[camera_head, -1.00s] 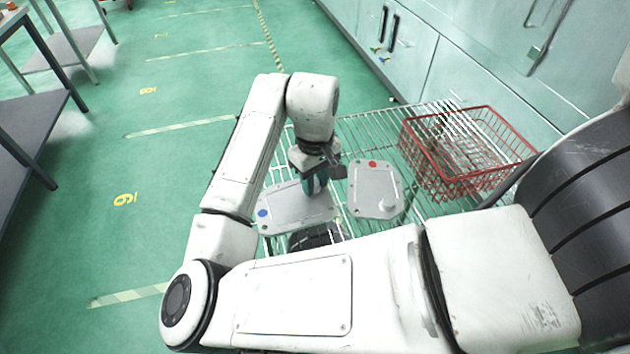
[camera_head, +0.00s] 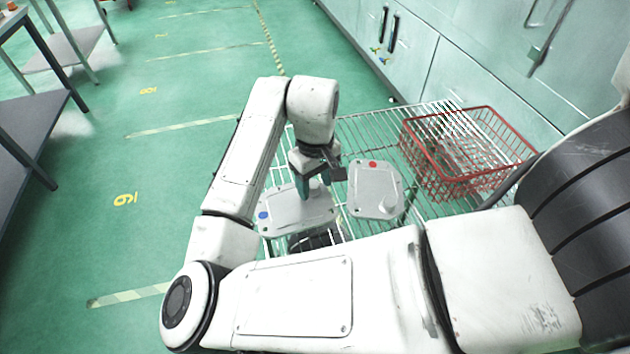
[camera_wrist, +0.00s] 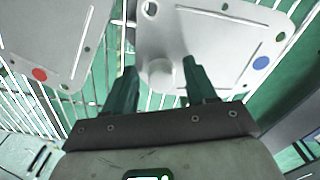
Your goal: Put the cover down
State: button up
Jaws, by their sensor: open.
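Two grey cast covers lie on a wire rack. The cover with a blue dot (camera_head: 280,213) is on the left, below my gripper (camera_head: 314,190). The cover with a red dot (camera_head: 372,190) lies to its right, apart from my gripper. In the wrist view, the blue-dot cover (camera_wrist: 222,40) is at top centre and right, and the red-dot cover (camera_wrist: 38,35) is at upper left. My gripper's two green fingers (camera_wrist: 158,85) are open, one on each side of the round knob (camera_wrist: 158,72) of the blue-dot cover, with visible gaps.
The wire rack (camera_head: 350,135) has open bars around both covers. A red wire basket (camera_head: 465,155) stands at its right end. Pale cabinets (camera_head: 460,60) run behind it. Green floor is clear to the left, with a grey shelf unit (camera_head: 30,140) at the far left.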

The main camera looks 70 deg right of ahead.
notch_tip(320, 180, up, 12)
jog(key=p, duration=0.1)
jog(key=shift+p, duration=0.3)
